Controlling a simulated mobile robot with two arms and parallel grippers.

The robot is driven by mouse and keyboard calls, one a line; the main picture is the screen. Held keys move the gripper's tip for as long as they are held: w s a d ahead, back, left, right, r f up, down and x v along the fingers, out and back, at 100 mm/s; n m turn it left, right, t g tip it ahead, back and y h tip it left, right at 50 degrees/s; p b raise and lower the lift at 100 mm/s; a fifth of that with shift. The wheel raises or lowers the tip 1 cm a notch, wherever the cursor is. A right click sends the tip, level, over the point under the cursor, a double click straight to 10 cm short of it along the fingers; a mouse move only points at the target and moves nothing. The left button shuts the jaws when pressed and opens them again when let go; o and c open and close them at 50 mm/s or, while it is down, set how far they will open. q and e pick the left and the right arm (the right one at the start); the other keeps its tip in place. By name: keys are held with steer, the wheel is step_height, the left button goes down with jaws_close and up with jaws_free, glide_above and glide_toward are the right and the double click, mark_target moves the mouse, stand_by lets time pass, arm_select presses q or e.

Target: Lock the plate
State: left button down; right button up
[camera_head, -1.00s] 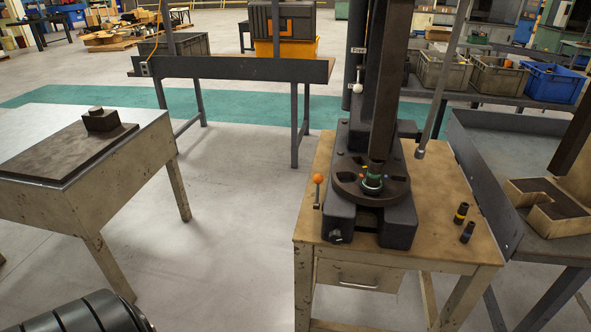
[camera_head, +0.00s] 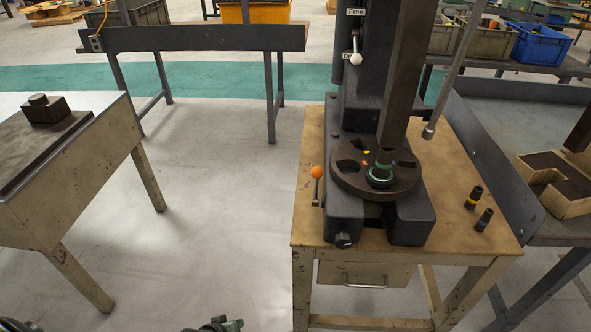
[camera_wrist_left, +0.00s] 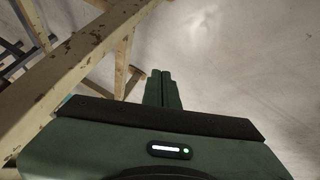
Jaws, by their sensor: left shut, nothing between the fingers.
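The round dark plate (camera_head: 345,183) lies on the base of the black arbor press (camera_head: 410,226), with notches and small coloured marks. A green-ringed piece (camera_head: 379,175) sits in the plate under the dark ram (camera_head: 401,90). A small lever with an orange knob (camera_head: 317,172) stands upright at the plate's left. My left gripper shows its green fingers (camera_wrist_left: 163,76) together and empty in the left wrist view, above the floor near a wooden table leg. A green part at the bottom edge of the head view seems to belong to it, well below the press. My right gripper is out of view.
The press stands on a wooden table (camera_head: 312,226) with a drawer. Two dark cylinders, one yellow-banded (camera_head: 473,198) and one blue-banded (camera_head: 483,220), stand right of the press. Another table (camera_head: 93,178) is at left. Floor between the tables is clear.

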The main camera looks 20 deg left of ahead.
mark_target(316, 187)
arm_select(q)
steer(key=w+r+n+t+h+b, duration=0.1)
steer(key=w+r+n+t, duration=0.2)
steer(key=w+r, duration=0.75)
steer(key=w+r+n+t+h+b, duration=0.1)
steer(key=w+r+n+t+h, duration=0.15)
steer(key=w+r, duration=0.85)
steer(key=d+r+t+h+b, duration=0.1)
steer(key=d+r+h, duration=0.1)
steer(key=r, duration=1)
steer(key=s+d+r+n+t+h, duration=0.1)
steer(key=d+r+t+h, duration=0.1)
steer(key=r, duration=1)
steer(key=shift+d+b, duration=0.25)
steer(key=shift+b, duration=0.15)
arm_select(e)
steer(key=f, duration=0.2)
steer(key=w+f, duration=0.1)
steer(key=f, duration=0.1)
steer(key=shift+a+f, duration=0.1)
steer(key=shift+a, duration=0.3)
arm_select(q)
steer(key=shift+r, duration=0.1)
steer(key=w+d+p, duration=0.5)
steer(key=w+d, duration=0.1)
steer(key=d, duration=0.1)
steer(key=shift+d, duration=0.15)
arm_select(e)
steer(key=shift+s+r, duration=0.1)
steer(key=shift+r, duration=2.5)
